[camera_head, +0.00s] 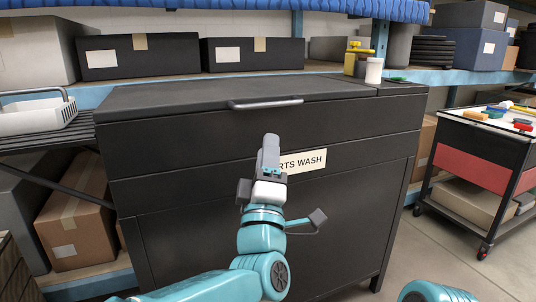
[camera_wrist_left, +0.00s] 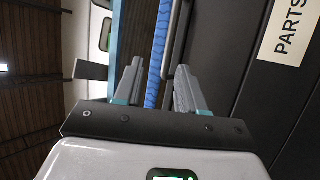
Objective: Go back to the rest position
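My left gripper (camera_head: 270,152) is raised in front of the black parts washer (camera_head: 170,150), partly covering the start of its "PARTS WASH" label (camera_head: 308,161). In the left wrist view the gripper's two fingers (camera_wrist_left: 158,85) stand apart with nothing between them, so it is open and empty. Whether it touches the washer front cannot be told. The washer's lid (camera_head: 190,93) lies shut, with a grey bar handle (camera_head: 265,103) at its front edge. A teal part of my right arm (camera_head: 432,292) shows at the bottom right; the right gripper is out of view.
Yellow and white containers (camera_head: 373,70) stand at the washer's back right. A wheeled cart (camera_head: 476,165) with small coloured items stands on the right. Shelves with black boxes (camera_head: 140,56) run behind, and a cardboard box (camera_head: 80,225) sits low left. Floor between washer and cart is clear.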

